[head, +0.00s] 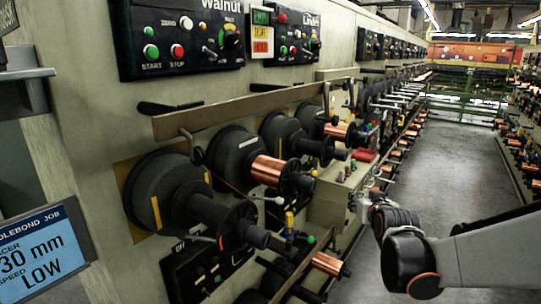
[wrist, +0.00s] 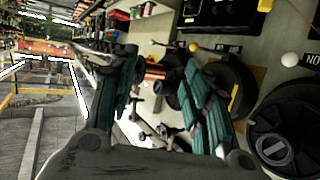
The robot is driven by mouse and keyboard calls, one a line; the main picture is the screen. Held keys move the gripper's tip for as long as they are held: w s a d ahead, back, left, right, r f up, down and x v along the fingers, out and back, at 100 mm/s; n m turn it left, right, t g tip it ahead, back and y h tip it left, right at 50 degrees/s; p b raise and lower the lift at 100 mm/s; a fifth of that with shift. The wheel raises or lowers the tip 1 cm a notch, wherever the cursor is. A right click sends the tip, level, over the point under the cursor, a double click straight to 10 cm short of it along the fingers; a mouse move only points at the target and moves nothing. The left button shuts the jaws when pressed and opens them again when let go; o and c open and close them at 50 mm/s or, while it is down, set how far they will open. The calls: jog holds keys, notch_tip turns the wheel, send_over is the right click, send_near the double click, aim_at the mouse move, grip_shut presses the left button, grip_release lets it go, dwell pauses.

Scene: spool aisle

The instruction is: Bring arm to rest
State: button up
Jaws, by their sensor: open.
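My arm reaches in from the right edge of the head view. Its end, my gripper (head: 372,200), points away down the aisle, just right of the spool machine (head: 225,112). In the wrist view my gripper (wrist: 165,90) shows two teal-padded fingers spread apart, with nothing held between them. Machine parts and a copper spool show in the gap behind the fingers. In the head view the fingertips are small and partly hidden by the wrist.
A row of black spools runs along the machine, with a copper-wound spool (head: 268,171) near the middle. A control panel (head: 180,38) is above, and a blue job screen (head: 38,255) is at lower left. The grey aisle floor (head: 440,150) is clear; another machine row (head: 527,100) lines the right.

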jog(key=s+a+f+g, duration=0.1)
jog(key=s+a, duration=0.3)
jog(key=s, duration=0.6)
jog(key=s+a+f+n+g+y, duration=0.1)
jog(key=s+a+g, duration=0.2)
jog(key=s, duration=0.8)
jog(key=s+a+f+n+g+y, duration=0.1)
jog(key=s+a, duration=0.3)
jog(key=s, duration=0.6)
jog(key=shift+s+a+f+g, duration=0.15)
jog(key=shift+s+a+g, duration=0.2)
jog(key=shift+g, duration=0.55)
